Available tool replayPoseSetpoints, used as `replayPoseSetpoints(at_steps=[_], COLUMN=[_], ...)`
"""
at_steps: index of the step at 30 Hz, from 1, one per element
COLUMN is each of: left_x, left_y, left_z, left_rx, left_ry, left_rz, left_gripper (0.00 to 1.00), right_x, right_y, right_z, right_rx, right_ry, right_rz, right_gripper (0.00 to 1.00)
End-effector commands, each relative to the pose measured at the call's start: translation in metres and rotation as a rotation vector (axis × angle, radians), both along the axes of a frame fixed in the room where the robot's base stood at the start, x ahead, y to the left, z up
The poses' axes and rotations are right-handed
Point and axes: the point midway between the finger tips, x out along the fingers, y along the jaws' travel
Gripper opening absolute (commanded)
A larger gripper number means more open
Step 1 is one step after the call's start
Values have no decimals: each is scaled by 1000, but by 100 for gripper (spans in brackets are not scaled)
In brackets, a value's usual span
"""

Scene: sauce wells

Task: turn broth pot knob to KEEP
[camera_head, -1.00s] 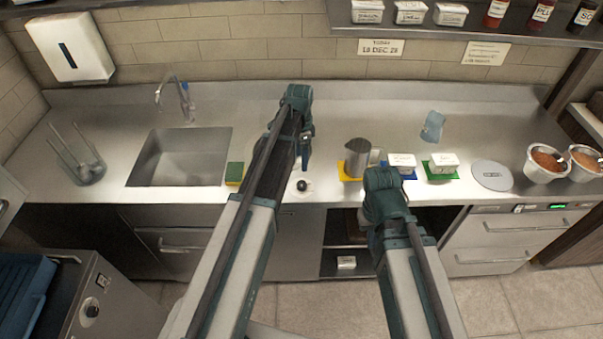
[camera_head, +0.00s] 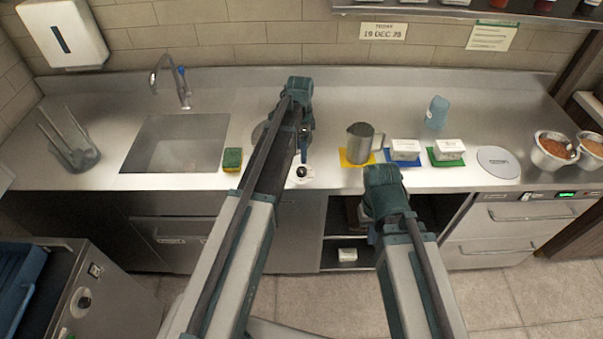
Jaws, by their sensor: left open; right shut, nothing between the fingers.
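A small black knob (camera_head: 302,171) sits on a pale plate at the front of the steel counter, below my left gripper in the picture. Its markings are too small to read, so I cannot tell its setting. My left gripper (camera_head: 303,153) points down just above and behind the knob in the picture; it is open, and I cannot tell whether it touches the knob. A round grey rim (camera_head: 261,133) behind my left arm is mostly hidden, and I cannot tell whether it is the broth pot. My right arm's folded joint hides its gripper.
A sink (camera_head: 176,144) and sponge (camera_head: 232,159) lie left. A metal jug (camera_head: 361,143), white tubs (camera_head: 405,149) (camera_head: 449,149), a blue cup (camera_head: 436,112) and a round lid (camera_head: 499,162) stand right. Another dark knob (camera_head: 84,303) is on the low cabinet at lower left.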

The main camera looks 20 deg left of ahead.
Motion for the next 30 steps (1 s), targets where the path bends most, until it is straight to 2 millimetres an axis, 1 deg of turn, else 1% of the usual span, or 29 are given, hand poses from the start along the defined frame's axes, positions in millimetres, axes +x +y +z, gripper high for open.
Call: replayPoseSetpoints(at_steps=[1, 12, 15, 19, 27, 28, 30], left_x=[-1, -3, -3, -4, -4, -4, -4], left_y=[0, -2, -2, -2, -2, -2, -2], left_z=[-15, -67, -76, -82, -81, -81, -81], left_rx=[0, 0, 0, 0, 0, 0, 0], left_ry=[0, 0, 0, 0, 0, 0, 0], left_rz=[0, 0, 0, 0, 0, 0, 0], left_gripper=[76, 76, 76, 76, 76, 74, 62], right_x=[0, 0, 0, 0, 0, 0, 0], right_y=[0, 0, 0, 0, 0, 0, 0], right_z=[-15, -67, -76, -82, -81, -81, -81], right_rx=[0, 0, 0, 0, 0, 0, 0], right_ry=[0, 0, 0, 0, 0, 0, 0], right_rz=[0, -2, -2, -2, -2, -2, -2], right_gripper=[0, 0, 0, 0, 0, 0, 0])
